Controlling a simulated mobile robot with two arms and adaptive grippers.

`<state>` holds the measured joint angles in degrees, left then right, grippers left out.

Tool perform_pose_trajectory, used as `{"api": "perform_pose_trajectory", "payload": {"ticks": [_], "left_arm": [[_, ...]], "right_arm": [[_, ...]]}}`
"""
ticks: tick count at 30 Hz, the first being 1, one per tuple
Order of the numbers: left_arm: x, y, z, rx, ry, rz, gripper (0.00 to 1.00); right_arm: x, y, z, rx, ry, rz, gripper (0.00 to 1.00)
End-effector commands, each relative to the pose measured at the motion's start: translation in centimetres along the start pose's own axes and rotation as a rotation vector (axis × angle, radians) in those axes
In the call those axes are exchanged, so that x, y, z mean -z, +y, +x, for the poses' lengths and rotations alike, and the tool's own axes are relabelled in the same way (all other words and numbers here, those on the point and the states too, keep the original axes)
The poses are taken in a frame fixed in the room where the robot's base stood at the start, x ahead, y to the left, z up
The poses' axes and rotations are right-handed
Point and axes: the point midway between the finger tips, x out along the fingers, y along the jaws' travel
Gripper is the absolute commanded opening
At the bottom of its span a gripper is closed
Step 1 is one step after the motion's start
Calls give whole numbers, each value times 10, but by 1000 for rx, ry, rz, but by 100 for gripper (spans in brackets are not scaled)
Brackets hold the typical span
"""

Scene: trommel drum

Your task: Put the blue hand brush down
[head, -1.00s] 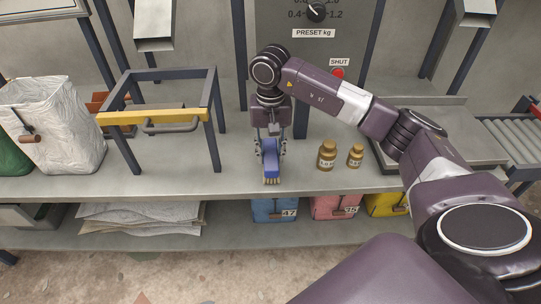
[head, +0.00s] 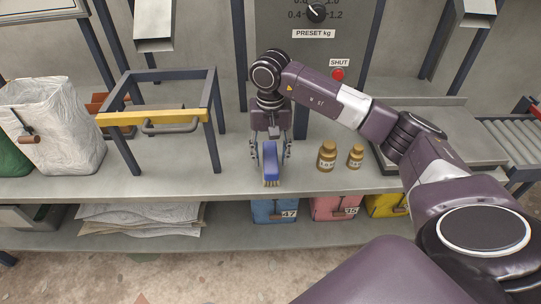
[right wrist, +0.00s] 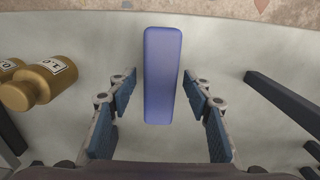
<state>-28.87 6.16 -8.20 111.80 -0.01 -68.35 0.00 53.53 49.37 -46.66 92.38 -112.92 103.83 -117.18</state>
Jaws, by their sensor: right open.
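The blue hand brush (head: 270,161) rests on the grey bench top near its front edge, its bristle end towards the edge. In the right wrist view the brush (right wrist: 161,75) shows as a long blue block between the fingers. My right gripper (head: 270,152) is above and around the brush, pointing down. Its two fingers (right wrist: 161,98) are open, with a clear gap on each side of the brush. My left gripper is in neither view.
Two brass weights (head: 327,156) stand to the right of the brush. A dark frame with a yellow bar (head: 152,117) stands to the left, beside a white sack (head: 62,125). Blue, pink and yellow bins (head: 274,211) sit on the shelf below.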

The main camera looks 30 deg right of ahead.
Motion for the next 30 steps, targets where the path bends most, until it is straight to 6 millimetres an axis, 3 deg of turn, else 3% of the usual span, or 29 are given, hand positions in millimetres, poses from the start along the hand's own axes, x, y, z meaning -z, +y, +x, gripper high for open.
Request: {"api": "perform_pose_trajectory", "payload": {"ticks": [2, 12, 18, 23, 30], "left_arm": [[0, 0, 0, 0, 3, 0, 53], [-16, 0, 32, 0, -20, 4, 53], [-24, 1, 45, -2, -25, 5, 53], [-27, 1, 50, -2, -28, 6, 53], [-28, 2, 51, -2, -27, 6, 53]], "right_arm": [[0, 0, -3, 0, 0, 0, 46], [1, -1, -76, 3, 5, 0, 46], [1, 0, -109, 1, 2, 0, 46], [0, 0, -121, 0, 0, 0, 46], [0, 0, -122, 0, -1, 0, 46]]}}
